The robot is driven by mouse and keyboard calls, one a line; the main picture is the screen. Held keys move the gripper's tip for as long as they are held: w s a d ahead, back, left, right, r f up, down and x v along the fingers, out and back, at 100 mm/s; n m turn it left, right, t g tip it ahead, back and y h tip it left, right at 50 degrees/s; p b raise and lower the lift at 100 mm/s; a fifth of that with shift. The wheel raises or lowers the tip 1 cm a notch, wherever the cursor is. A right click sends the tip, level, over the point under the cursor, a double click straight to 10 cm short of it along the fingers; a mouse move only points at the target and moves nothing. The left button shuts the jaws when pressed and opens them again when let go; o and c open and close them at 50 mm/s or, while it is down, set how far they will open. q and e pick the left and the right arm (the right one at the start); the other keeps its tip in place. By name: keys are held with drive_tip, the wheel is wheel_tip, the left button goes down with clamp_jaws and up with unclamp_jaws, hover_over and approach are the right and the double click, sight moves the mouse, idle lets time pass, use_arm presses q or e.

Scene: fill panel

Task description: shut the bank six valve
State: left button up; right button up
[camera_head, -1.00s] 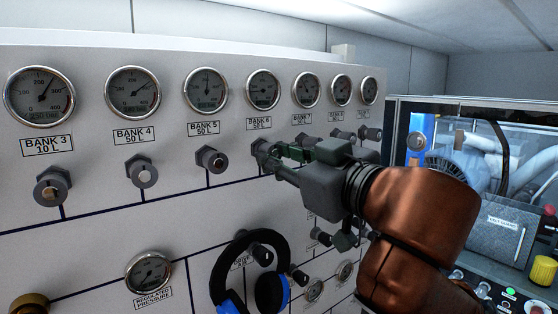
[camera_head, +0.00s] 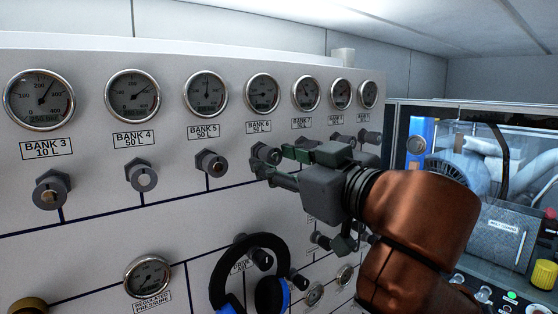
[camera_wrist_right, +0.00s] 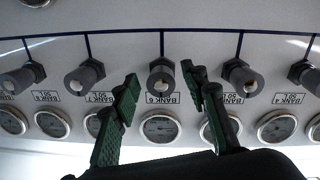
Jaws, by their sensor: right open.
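The bank six valve (camera_head: 264,153) is a dark grey knob with a pale end, below the BANK 6 label (camera_head: 259,127) and gauge (camera_head: 262,91). My right gripper (camera_head: 272,164) is open at this valve, with its green and grey fingers spread. In the right wrist view, which is upside down, the bank six valve (camera_wrist_right: 161,80) lies between the two open green fingers (camera_wrist_right: 161,82), with a visible gap on each side. I cannot tell how deep the fingertips reach around it. My left gripper is not in view.
The bank five valve (camera_head: 211,162) and bank four valve (camera_head: 142,175) stand to the left. The bank seven valve (camera_wrist_right: 84,78) is close beside a finger. Blue and black headphones (camera_head: 262,246) hang below my right gripper. Machinery stands behind glass at right.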

drive_tip(key=shift+s+d, duration=0.1)
drive_tip(key=shift+s, duration=0.05)
drive_tip(key=v, duration=1.1)
drive_tip(key=shift+s+d, duration=0.2)
drive_tip(key=shift+s, duration=0.1)
drive_tip(key=shift+f, duration=0.15)
